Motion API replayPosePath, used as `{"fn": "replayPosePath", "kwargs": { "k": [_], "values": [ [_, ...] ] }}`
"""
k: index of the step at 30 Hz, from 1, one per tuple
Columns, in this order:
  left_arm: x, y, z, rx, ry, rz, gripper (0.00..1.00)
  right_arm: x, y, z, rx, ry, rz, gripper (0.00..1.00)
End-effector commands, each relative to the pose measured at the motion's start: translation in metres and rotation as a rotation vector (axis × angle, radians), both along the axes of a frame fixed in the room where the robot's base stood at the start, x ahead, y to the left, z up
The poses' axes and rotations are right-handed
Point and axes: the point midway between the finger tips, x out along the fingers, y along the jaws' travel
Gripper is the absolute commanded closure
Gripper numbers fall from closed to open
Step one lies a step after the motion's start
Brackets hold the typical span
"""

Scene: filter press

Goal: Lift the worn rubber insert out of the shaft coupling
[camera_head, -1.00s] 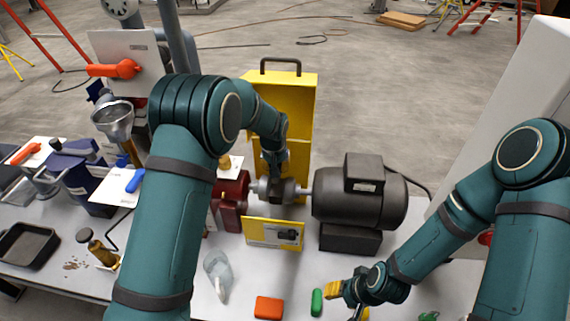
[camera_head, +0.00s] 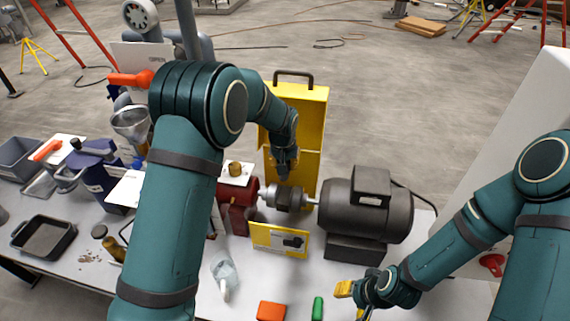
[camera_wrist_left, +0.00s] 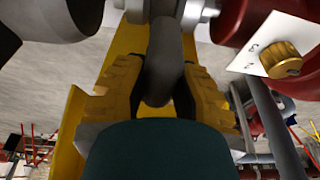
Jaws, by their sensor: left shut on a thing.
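The shaft coupling (camera_head: 286,197) is a grey metal piece between the red pump housing (camera_head: 238,205) and the dark motor (camera_head: 366,212). My left gripper (camera_head: 284,172) reaches down over it from behind. In the left wrist view its yellow fingers (camera_wrist_left: 165,85) are closed on a dark grey rounded piece, apparently the worn rubber insert (camera_wrist_left: 164,55). The bright coupling metal (camera_wrist_left: 165,10) shows at the top edge there. The head view hides how far the insert sits in the coupling. My right gripper (camera_head: 351,299) hangs in front of the motor, fingers apart, with nothing visible between them.
An open yellow guard (camera_head: 312,115) stands behind the coupling, and a yellow plate (camera_head: 278,240) stands in front. A red-orange block (camera_head: 271,311), a green piece (camera_head: 318,308) and a clear jug (camera_head: 224,270) are on the front table. A black tray (camera_head: 43,237) lies at left.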

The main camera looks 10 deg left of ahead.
Motion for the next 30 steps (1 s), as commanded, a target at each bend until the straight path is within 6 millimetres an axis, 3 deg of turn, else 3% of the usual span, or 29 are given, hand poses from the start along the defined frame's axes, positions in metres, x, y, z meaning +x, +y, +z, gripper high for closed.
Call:
{"fn": "replayPosePath", "kwargs": {
  "k": [30],
  "values": [
    [-0.085, -0.001, 0.009, 0.0, 0.0, -0.001, 1.0, -0.001, 0.0, -0.003, 0.0, 0.002, 0.002, 0.53]
  ]
}}
